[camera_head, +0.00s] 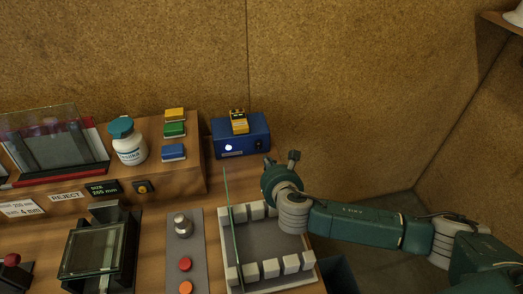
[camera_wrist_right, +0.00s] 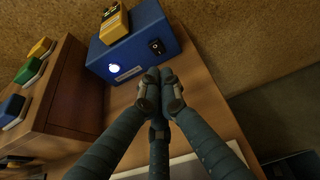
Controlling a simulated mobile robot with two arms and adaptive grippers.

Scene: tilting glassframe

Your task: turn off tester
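The tester is a blue box (camera_head: 232,146) at the back of the bench, against the cork wall. A yellow device (camera_head: 239,122) sits on top of it. A round lamp (camera_head: 228,148) on its front glows white; it also shows in the right wrist view (camera_wrist_right: 113,68). In the head view the right gripper (camera_head: 281,161) is right of the box. My left gripper is not in view.
A wooden shelf block (camera_head: 190,180) left of the tester carries a white bottle (camera_head: 130,147) and yellow, green and blue pads. A grey slotted rack (camera_head: 270,243) with a thin upright glass pane (camera_head: 229,215) stands below my right gripper. A button panel (camera_head: 186,240) is left of the rack.

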